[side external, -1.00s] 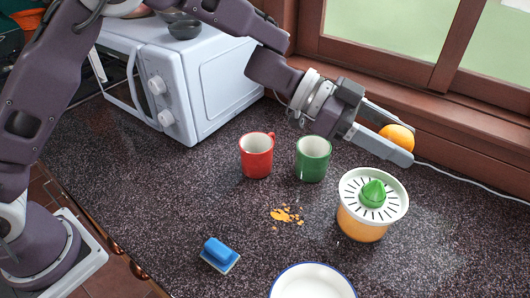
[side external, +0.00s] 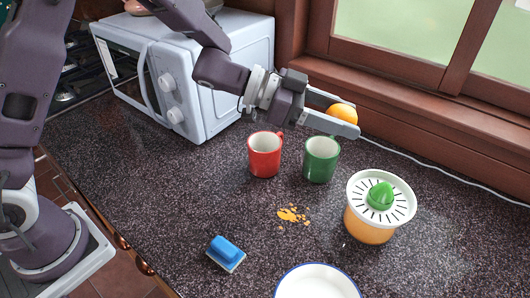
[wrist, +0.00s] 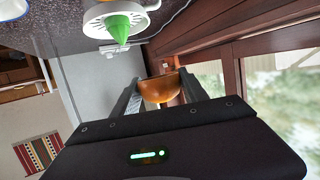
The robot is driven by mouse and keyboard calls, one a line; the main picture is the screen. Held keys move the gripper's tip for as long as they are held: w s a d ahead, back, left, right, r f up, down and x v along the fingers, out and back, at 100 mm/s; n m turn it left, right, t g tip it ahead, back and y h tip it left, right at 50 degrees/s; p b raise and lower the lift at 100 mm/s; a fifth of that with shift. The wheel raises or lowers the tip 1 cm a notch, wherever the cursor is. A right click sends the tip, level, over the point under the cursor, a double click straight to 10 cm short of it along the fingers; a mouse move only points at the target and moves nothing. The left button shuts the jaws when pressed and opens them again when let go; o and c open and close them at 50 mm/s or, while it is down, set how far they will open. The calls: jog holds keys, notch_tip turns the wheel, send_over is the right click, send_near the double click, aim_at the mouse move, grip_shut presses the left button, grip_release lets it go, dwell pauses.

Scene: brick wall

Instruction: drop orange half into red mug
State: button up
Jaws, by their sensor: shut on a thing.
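My gripper (side external: 335,116) is shut on the orange half (side external: 343,113) and holds it in the air, above and a little right of the green mug. In the wrist view the orange half (wrist: 158,90) sits between the two fingers. The red mug (side external: 265,157) stands upright on the dark counter, left of the green mug (side external: 320,161). The red mug's inside looks white and its handle is at the back right. Neither mug shows in the wrist view.
A juicer (side external: 376,209) with a green cone stands at the right. Orange spill spots (side external: 291,215) lie mid-counter, with a blue sponge brush (side external: 226,252) and a white dish (side external: 317,283) nearer the front. A microwave (side external: 190,80) stands at the back left, below the window side.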

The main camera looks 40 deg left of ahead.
aim_at(251, 149)
jog(key=s+a+f+n+t+y, duration=0.1)
jog(key=a+n+t+y, duration=0.35)
jog(key=a, duration=0.85)
notch_tip(251, 149, down, 6)
jog(key=a, duration=0.1)
jog(key=shift+s+f+n, duration=0.15)
jog(key=shift+s+n, duration=0.05)
jog(key=shift+n, duration=0.15)
jog(key=o, duration=1.5)
jog(key=v, duration=0.4)
jog(key=shift+s+a, duration=0.3)
jog(key=shift+a, duration=0.05)
notch_tip(251, 149, up, 7)
jog(key=shift+s+r, duration=0.15)
